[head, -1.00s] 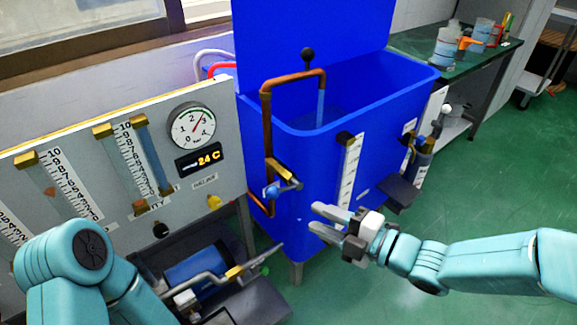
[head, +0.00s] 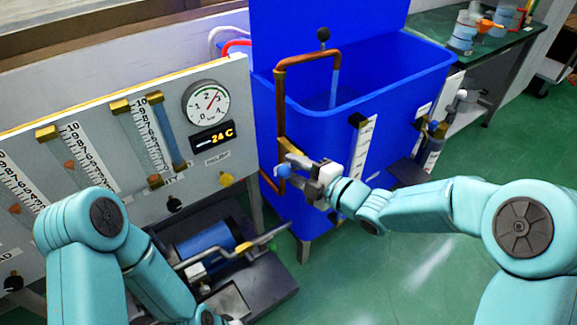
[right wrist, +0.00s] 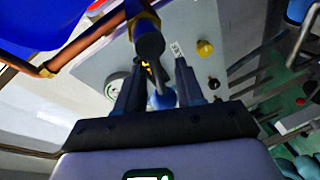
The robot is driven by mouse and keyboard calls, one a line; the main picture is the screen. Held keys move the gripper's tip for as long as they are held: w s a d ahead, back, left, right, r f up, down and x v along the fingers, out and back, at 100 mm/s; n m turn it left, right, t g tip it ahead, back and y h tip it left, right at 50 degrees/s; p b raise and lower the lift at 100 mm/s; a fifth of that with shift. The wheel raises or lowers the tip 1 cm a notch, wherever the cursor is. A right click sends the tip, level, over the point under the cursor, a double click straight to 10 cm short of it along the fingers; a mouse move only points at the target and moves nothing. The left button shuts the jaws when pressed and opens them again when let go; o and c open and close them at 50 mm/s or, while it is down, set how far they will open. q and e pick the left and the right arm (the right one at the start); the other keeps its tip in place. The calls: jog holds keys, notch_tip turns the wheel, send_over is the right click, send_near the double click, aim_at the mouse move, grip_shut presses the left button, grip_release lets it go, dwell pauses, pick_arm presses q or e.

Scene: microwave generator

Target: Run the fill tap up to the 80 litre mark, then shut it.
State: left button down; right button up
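The blue tank (head: 400,100) stands in the middle of the head view. A copper pipe (head: 281,105) rises beside it and bends over its rim, with a thin pale-blue stream (head: 335,88) falling from the spout. A white scale strip (head: 359,150) is on the tank's front; I cannot read its level. My right gripper (head: 296,172) is at the fill tap, partly hiding it. In the right wrist view my right gripper (right wrist: 158,78) is open, its fingers apart around the tap (right wrist: 150,45). I cannot tell whether they touch it.
A grey panel (head: 100,110) with gauges and a 24 C display stands left of the tank. Below it lies a blue cylinder (head: 207,246) with a lever on a dark base. A green bench (head: 490,45) with containers is at the back right.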

aim_at(288, 171)
jog(key=shift+x, duration=1.1)
jog(key=shift+c, duration=0.3)
grip_shut()
jog(key=f+n+b, duration=0.1)
jog(key=n+b, duration=0.1)
jog(key=b, duration=0.5)
jog(key=shift+a+f+n+h+b, duration=0.1)
jog(key=shift+f+n+h+b, duration=0.2)
jog(key=shift+f+h, duration=0.1)
jog(key=shift+r, duration=0.2)
